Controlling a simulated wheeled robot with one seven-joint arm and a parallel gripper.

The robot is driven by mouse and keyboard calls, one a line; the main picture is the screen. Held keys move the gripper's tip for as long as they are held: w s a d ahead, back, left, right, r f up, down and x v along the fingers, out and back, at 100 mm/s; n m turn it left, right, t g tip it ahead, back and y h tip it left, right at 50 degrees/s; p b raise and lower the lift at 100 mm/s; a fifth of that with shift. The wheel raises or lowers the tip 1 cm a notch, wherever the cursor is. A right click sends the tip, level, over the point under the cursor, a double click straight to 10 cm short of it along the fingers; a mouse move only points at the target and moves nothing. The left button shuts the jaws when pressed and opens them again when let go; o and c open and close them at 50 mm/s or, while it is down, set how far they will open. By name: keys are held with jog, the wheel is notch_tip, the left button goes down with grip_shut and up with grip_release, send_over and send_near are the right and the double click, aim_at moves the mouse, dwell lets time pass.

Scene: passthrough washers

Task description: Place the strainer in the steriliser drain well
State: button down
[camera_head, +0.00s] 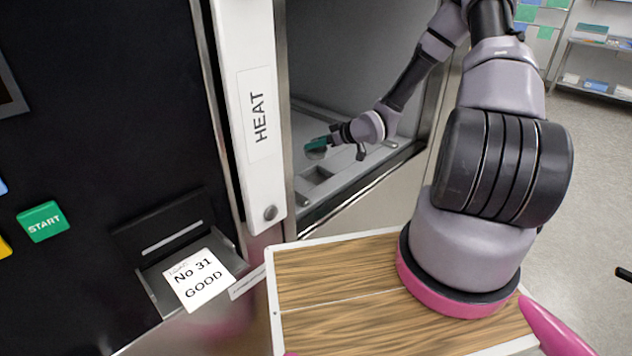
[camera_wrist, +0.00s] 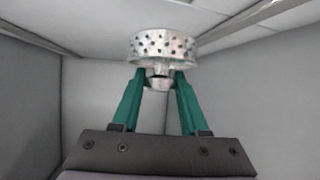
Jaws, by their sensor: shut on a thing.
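The strainer (camera_wrist: 162,48) is a round, perforated metal cup with a narrow stem. My gripper (camera_wrist: 160,82) has green fingers and is shut on the stem in the wrist view. In the head view my gripper (camera_head: 317,147) is inside the steriliser chamber, above its floor. The strainer is too small and covered there to make out clearly.
The chamber has grey walls (camera_head: 350,50) and a raised front sill (camera_head: 365,187). A white HEAT post (camera_head: 257,110) stands left of the opening. A black panel with a green START button (camera_head: 43,221) is farther left. Shelves (camera_head: 598,45) stand at the back right.

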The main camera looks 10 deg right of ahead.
notch_tip(320, 180, down, 10)
jog(key=shift+d+r, duration=0.1)
dwell(0.4)
jog(key=shift+c, duration=2.1)
grip_release()
jog(key=shift+f, duration=0.2)
